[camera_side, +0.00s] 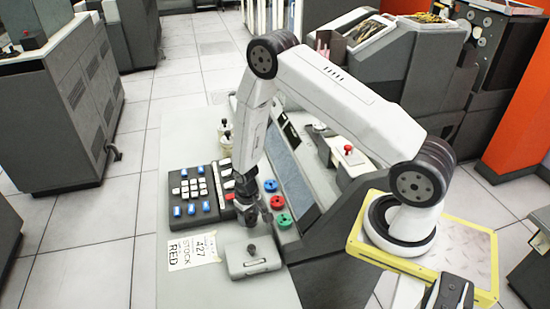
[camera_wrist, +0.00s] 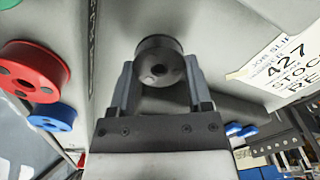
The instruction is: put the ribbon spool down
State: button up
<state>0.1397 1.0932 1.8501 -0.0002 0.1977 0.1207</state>
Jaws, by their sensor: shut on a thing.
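A dark, round ribbon spool (camera_wrist: 158,62) sits between the two fingers of my gripper (camera_wrist: 160,80) in the wrist view. In the side view my gripper (camera_side: 248,205) points down over the pale counter, between the keypad and the coloured spools. The dark spool is small there and blends with the fingers. I cannot tell whether it touches the counter.
Blue (camera_side: 270,186), red (camera_side: 278,202) and green (camera_side: 284,221) spools lie just right of my gripper. A keypad (camera_side: 193,194) is to the left. A grey box with a knob (camera_side: 254,260) and a paper slip (camera_side: 193,251) are in front. The counter's far left (camera_side: 185,135) is clear.

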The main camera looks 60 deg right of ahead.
jog(key=shift+f, duration=1.1)
jog(key=shift+f, duration=0.1)
jog(key=o, duration=1.2)
jog(key=shift+o, duration=0.2)
notch_tip(320, 180, up, 12)
jog(key=shift+r, duration=0.25)
